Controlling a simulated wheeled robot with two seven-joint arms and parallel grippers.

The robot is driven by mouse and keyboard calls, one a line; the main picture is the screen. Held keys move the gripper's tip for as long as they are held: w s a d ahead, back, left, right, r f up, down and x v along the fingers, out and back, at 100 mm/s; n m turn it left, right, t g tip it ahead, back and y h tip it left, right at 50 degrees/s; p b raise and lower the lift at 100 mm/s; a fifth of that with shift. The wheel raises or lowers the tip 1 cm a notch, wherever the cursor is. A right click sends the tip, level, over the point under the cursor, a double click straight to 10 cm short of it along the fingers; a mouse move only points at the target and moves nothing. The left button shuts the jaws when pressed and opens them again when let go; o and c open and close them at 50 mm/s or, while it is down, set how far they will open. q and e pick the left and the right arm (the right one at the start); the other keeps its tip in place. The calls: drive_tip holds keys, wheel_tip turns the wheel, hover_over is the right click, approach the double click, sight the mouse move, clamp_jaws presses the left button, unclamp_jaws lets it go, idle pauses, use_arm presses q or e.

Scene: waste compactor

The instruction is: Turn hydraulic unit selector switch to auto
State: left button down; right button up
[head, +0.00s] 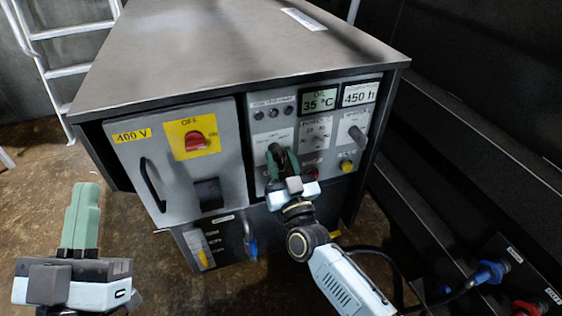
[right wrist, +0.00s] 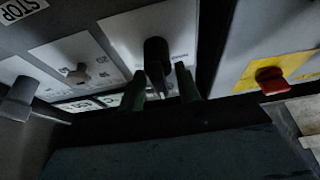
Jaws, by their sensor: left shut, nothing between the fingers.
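A black selector knob (right wrist: 157,55) sits on a light label plate in the right wrist view, where the panel appears upside down. My right gripper (right wrist: 161,86) is open, with one green finger on each side of the knob. The left-hand finger in that view is close to it, and a gap shows on the other side. Contact cannot be told. In the head view my right gripper (head: 283,158) is at the left part of the grey control panel (head: 260,180) and partly hides the knob. The knob's lettering is unreadable. My left gripper (head: 82,215) is shut and empty, away from the cabinet.
Right of my gripper are a small switch (head: 318,135), a grey knob (head: 357,133) and a yellow-based button (head: 346,165). A red rotary switch (head: 196,140) on yellow is on the left door. Displays show 35 °C and 450 h. A ladder stands behind left.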

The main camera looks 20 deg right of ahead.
drive_tip(key=c, duration=0.6)
